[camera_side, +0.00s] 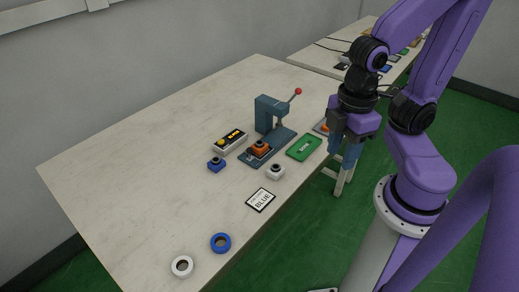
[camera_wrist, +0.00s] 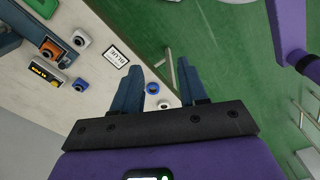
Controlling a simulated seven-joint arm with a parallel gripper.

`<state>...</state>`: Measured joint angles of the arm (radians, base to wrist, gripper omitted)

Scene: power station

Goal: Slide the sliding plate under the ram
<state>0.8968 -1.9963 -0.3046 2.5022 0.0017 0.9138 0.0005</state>
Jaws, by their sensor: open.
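The blue-grey press (camera_side: 268,108) stands on the table with a red-knobbed lever. Its ram (camera_side: 281,121) is raised over the back of the base. The sliding plate (camera_side: 247,157) seems to be pulled out in front of the ram, and an orange block with a dark ring (camera_side: 260,147) sits on it. The orange block also shows at the left of the wrist view (camera_wrist: 49,51). My gripper (camera_side: 345,158) is open and empty, pointing down near the table's right edge, right of the press and apart from it. Its two fingers show in the wrist view (camera_wrist: 160,75).
A green board (camera_side: 304,148) lies right of the press. A blue block (camera_side: 216,164), a white block (camera_side: 275,172) and a yellow-black box (camera_side: 230,140) stand around it. A BLUE card (camera_side: 261,200), a blue ring (camera_side: 220,243) and a white ring (camera_side: 182,266) lie nearer. The table's left is clear.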

